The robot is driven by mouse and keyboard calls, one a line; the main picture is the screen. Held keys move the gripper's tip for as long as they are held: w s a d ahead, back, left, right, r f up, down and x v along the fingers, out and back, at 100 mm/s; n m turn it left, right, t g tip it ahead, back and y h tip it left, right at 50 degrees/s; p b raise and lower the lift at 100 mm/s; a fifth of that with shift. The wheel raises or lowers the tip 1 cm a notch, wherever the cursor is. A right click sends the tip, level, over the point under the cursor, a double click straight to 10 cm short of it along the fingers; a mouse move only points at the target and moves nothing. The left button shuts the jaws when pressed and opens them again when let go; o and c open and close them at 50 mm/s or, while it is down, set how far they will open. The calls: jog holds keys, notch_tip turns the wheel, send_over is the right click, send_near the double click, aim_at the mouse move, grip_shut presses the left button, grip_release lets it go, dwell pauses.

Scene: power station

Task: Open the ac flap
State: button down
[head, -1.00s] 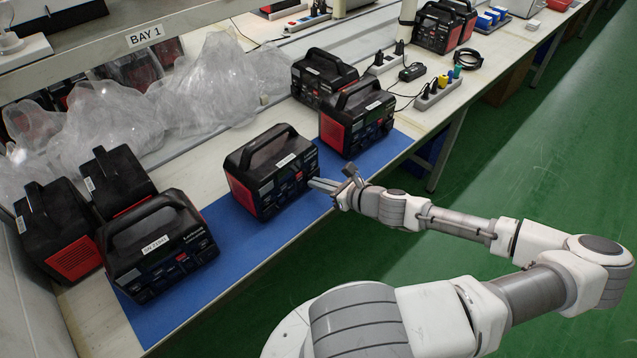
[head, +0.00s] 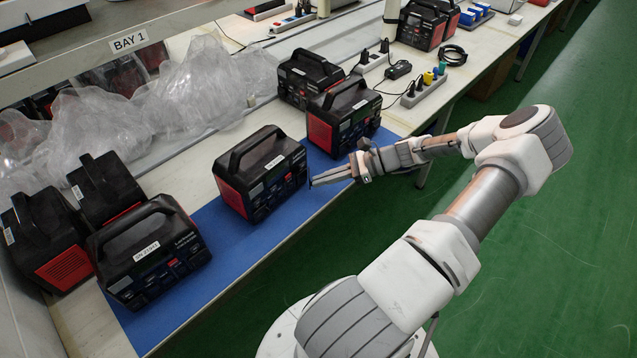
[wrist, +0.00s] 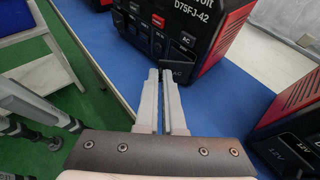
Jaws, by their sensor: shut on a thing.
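The power station (head: 262,178), black with red sides and a top handle, stands on the blue mat (head: 215,240). In the wrist view its front panel (wrist: 137,18) carries dark covers, one marked AC, at the lower right. My gripper (head: 312,184) reaches in from the right to the panel's lower right part. In the wrist view my gripper (wrist: 161,74) has its two fingers almost together, with a thin gap. Its tips meet the dark ac flap (wrist: 180,72) low on the panel. The fingers hide part of the flap, and how far it stands open is unclear.
Another station (head: 342,120) stands close behind on the right. More stations (head: 150,255) stand at the front left. Crumpled plastic wrap (head: 190,85) lies along the back. A power strip (head: 424,92) lies farther right. Green floor (head: 540,250) is open beside the bench.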

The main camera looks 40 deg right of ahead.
jog(key=n+g+b, duration=0.1)
jog(key=d+n+g+y+b, duration=0.1)
jog(key=n+g+y+b, duration=0.1)
jog(key=shift+w+d+f+n+g, duration=0.25)
jog(key=shift+w+d+n+g, duration=0.05)
jog(key=shift+d+n, duration=0.1)
jog(key=shift+w+d+r+n+g+y+b, duration=0.1)
jog(key=shift+d+n+g+y+b, duration=0.1)
jog(key=shift+n+g+b, duration=0.35)
jog(key=shift+w+d+n+g+y+b, duration=0.1)
jog(key=shift+d+n+g+b, duration=0.1)
jog(key=shift+n+g+b, duration=0.4)
jog(key=shift+w+d+r+n+g+y+b, duration=0.1)
jog(key=shift+d+n+g+b, duration=0.15)
jog(key=shift+n+g, duration=0.35)
jog(key=shift+g, duration=0.35)
jog(key=c, duration=1)
grip_release()
jog(key=shift+r, duration=0.1)
